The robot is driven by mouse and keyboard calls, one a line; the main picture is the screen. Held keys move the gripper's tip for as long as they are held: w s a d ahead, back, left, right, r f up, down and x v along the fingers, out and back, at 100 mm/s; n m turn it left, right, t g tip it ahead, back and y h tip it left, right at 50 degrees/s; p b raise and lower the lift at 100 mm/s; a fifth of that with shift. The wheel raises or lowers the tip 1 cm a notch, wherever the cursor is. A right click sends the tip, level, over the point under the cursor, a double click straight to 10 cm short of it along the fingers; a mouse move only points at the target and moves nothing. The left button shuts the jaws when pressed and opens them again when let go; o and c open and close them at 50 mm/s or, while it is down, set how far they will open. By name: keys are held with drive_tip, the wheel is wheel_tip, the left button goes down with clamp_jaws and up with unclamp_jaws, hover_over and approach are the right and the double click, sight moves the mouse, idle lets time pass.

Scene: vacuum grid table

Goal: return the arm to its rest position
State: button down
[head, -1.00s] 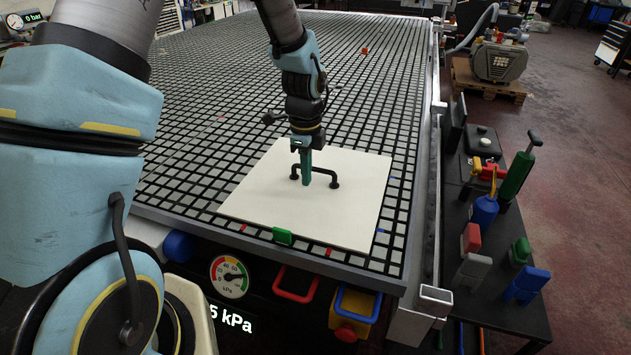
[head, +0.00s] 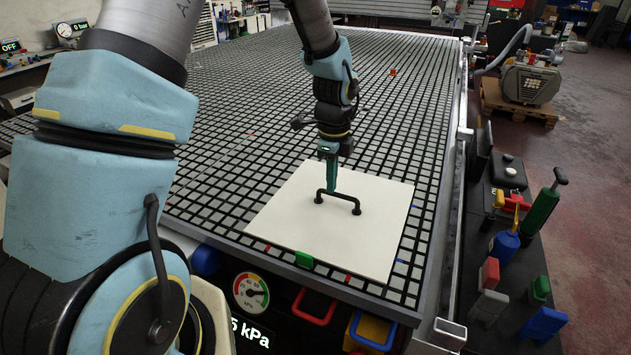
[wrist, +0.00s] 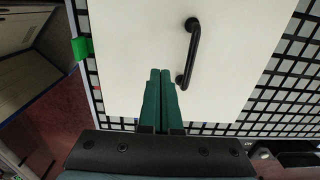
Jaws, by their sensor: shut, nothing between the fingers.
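My gripper (head: 331,178) is shut and empty, its green fingers pointing down above the white board. In the wrist view the shut fingers (wrist: 160,78) lie together beside the black handle, apart from it in that picture. The white board (head: 290,222) lies flat on the gridded table near its front right corner. The black bar handle (head: 338,198) stands up from the board. The handle also shows in the wrist view (wrist: 191,55). From the head view I cannot tell the exact gap between fingertips and handle.
The gridded vacuum table (head: 225,150) is mostly clear behind the board. A green block (head: 304,259) sits at the board's front edge. A gauge (head: 251,291) and a red handle (head: 314,306) are on the table's front. A black side bench (head: 515,270) with tools stands at the right.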

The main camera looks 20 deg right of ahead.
drive_tip(key=w+a+r+n+t+b, duration=0.1)
drive_tip(key=a+r+n, duration=0.2)
drive_tip(key=a+n, duration=0.5)
drive_tip(key=w+a+r+n+b, duration=0.1)
drive_tip(key=a+r+n, duration=0.2)
drive_tip(key=a+n, duration=0.55)
drive_tip(key=s+a+n, duration=0.2)
drive_tip(key=a+n, duration=0.2)
drive_tip(key=a, duration=0.2)
drive_tip(key=s+a+r+n+b, duration=0.1)
drive_tip(key=s+a+n, duration=0.2)
drive_tip(key=a+n, duration=0.2)
drive_tip(key=shift+s+a+r+t, duration=0.25)
drive_tip(key=shift+s+a+t, duration=0.05)
drive_tip(key=shift+a, duration=0.85)
